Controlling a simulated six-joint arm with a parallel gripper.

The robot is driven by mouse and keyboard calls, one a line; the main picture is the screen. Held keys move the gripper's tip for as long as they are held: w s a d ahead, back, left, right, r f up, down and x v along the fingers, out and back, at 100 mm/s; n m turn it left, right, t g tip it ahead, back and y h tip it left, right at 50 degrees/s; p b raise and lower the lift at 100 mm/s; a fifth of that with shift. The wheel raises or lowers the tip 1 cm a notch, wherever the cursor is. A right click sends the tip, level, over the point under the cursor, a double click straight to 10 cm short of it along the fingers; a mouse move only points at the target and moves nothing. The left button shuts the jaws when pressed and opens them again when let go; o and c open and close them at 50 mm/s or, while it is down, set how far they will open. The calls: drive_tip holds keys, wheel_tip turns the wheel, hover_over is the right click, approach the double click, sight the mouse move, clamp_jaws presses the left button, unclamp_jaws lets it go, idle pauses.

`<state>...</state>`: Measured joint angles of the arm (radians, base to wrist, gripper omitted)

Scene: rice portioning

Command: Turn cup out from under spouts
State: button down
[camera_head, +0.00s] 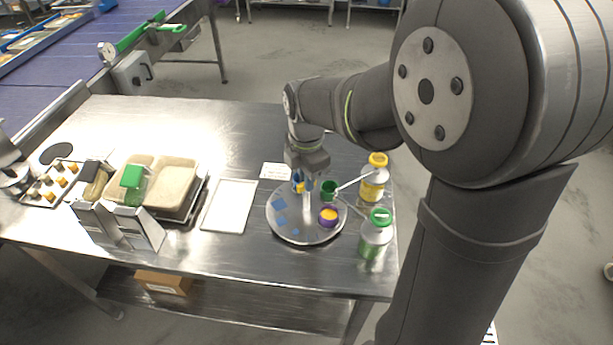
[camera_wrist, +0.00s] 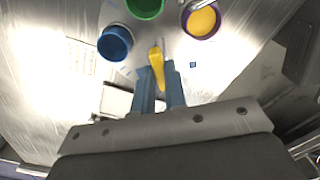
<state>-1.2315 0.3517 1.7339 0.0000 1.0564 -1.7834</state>
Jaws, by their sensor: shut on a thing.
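A round metal turntable (camera_head: 290,232) with blue patches stands on the table. It carries a green cup (camera_head: 328,190), a purple cup (camera_head: 328,216) with orange-yellow contents, and a blue cup, clear in the wrist view (camera_wrist: 115,43). The green cup (camera_wrist: 146,6) is cut off by that view's top edge; the purple cup (camera_wrist: 202,21) is at upper right. My gripper (camera_head: 303,187) points down over the turntable's far side. In the wrist view its blue fingers (camera_wrist: 158,80) are shut on a yellow peg (camera_wrist: 156,66). A thin spout (camera_head: 354,182) reaches from the right towards the green cup.
A yellow-capped bottle (camera_head: 373,178) and a green-capped bottle (camera_head: 375,234) stand close to the turntable's right. A white tray (camera_head: 229,206) lies to its left, with beige food trays (camera_head: 172,182) beyond. A white card (camera_head: 276,171) lies behind. The table's front edge is near.

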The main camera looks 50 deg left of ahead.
drive_tip(key=shift+m, duration=3.8)
drive_tip(key=c, duration=1.5)
unclamp_jaws()
drive_tip(key=shift+o, duration=0.2)
wheel_tip(320, 180, up, 18)
drive_tip(key=shift+f, duration=0.25)
wheel_tip(320, 180, down, 18)
drive_tip(key=shift+r, duration=0.2)
